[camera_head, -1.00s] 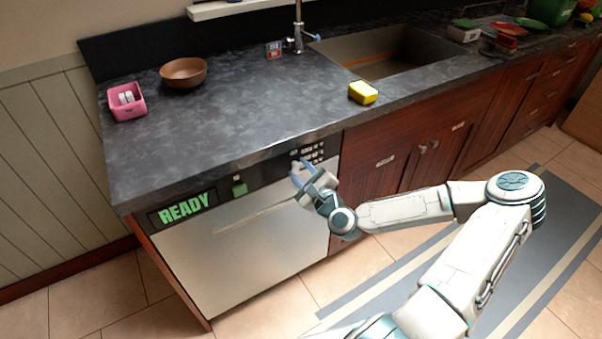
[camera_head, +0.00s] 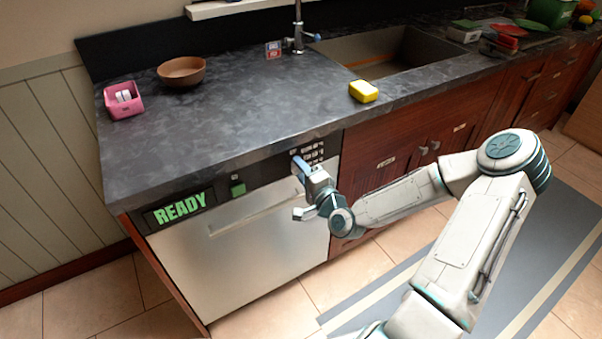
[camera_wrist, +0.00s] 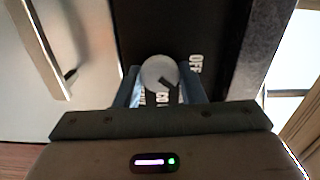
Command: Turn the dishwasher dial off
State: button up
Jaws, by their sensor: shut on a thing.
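The dishwasher (camera_head: 250,245) has a silver door under the counter. Its black control panel (camera_head: 268,173) has a display (camera_head: 180,208) reading "READY" in green, a green button (camera_head: 237,188) and white markings at the right end. In the wrist view, the round pale dial (camera_wrist: 159,73) sits between the two blue fingers of my gripper (camera_wrist: 160,90), which are shut on it. A dark pointer mark shows on the dial, and "OFF" is printed beside it. In the head view, my gripper (camera_head: 301,168) is at the panel's right end and hides the dial.
The dishwasher's bar handle (camera_head: 250,212) runs below the panel, near my gripper. The counter edge overhangs the panel. On the counter are a pink container (camera_head: 123,101), a brown bowl (camera_head: 182,71) and a yellow sponge (camera_head: 363,91).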

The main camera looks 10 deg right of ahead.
jog(key=n+b, duration=0.2)
jog(key=n, duration=0.2)
jog(key=shift+f+n, duration=0.1)
jog(key=shift+n, duration=0.2)
jog(key=shift+n+b, duration=0.95)
jog(key=shift+n, duration=0.75)
jog(key=o, duration=1)
jog(key=shift+c, duration=0.2)
jog(key=p+v, duration=1.4)
jog(key=shift+r, duration=0.2)
